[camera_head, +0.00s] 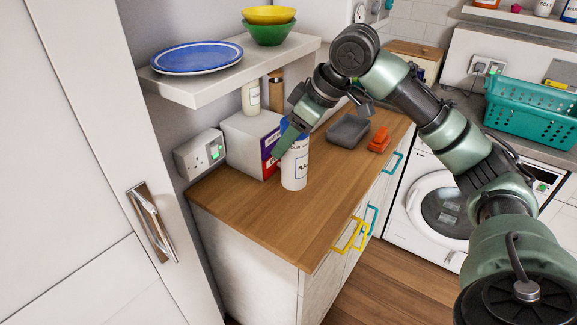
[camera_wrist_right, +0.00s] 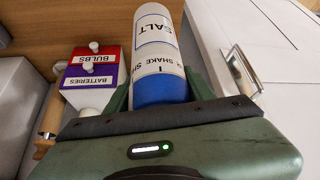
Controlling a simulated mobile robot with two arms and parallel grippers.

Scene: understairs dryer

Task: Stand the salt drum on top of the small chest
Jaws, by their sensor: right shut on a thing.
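The salt drum (camera_head: 294,168) is a white cylinder with a blue top and a SALT label. It is upright at the wooden counter, right of the small chest; I cannot tell whether its base touches the wood. It also shows large in the right wrist view (camera_wrist_right: 160,50). My right gripper (camera_head: 290,143) is shut on the drum near its blue end, one finger on each side. The small chest (camera_head: 243,146) is a pale box against the wall, with red and purple drawer fronts labelled BULBS and BATTERIES (camera_wrist_right: 90,73). My left gripper is not in view.
A wall shelf (camera_head: 205,86) with a blue plate and bowls overhangs the chest. A cream bottle (camera_head: 251,97) and a brown bottle (camera_head: 276,91) stand under it. A grey tray (camera_head: 348,131) and an orange item (camera_head: 379,140) lie rightward. The counter's front (camera_head: 270,221) is clear.

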